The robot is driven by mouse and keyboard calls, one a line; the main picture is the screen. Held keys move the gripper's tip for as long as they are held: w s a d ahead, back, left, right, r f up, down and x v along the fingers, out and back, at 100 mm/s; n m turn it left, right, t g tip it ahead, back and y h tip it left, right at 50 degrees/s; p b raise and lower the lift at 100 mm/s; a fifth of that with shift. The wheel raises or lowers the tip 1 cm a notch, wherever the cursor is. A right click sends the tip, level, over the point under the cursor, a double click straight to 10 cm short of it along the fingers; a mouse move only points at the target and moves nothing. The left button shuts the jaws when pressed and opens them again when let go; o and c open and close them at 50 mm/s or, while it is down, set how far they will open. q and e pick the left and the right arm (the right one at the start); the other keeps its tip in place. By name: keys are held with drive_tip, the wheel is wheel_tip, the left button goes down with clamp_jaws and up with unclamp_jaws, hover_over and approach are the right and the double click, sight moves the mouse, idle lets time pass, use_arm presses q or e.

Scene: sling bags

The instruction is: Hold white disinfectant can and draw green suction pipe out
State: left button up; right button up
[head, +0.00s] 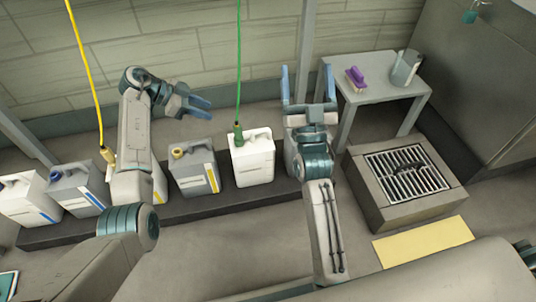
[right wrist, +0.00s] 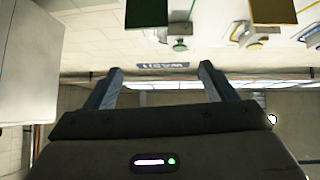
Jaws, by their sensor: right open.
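The white disinfectant can (head: 256,163) stands upright on the dark low plinth, right of a grey can. The green suction pipe (head: 239,70) runs down from above to a green fitting (head: 238,133) at the can's top left. My left gripper (head: 210,109) is in the air left of the pipe, apart from it and the can; its jaw gap is unclear. My right gripper (head: 306,72) is open and empty, fingers pointing up, right of the can. Its spread fingers also show in the right wrist view (right wrist: 159,75).
A grey can (head: 192,174) stands beside the white one, and more cans stand farther left. A yellow pipe (head: 85,65) hangs behind my left arm. A small table (head: 375,93) and a grated drain box (head: 377,197) are at right.

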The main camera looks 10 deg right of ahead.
drive_tip(key=w+a+f+n+g+y, duration=0.1)
drive_tip(key=w+a+f+g, duration=0.15)
drive_tip(key=f, duration=0.55)
drive_tip(key=w+a+f+g+y, duration=0.1)
drive_tip(key=w+f+g, duration=0.15)
drive_tip(key=f, duration=0.45)
drive_tip(key=n+g+y, duration=0.1)
drive_tip(key=g, duration=0.3)
approach(261, 131)
drive_tip(key=w, duration=1)
drive_tip(key=shift+w+d+f, duration=0.15)
drive_tip(key=shift+w+f, duration=0.15)
drive_tip(key=shift+f, duration=0.05)
drive_tip(key=shift+c, duration=0.4)
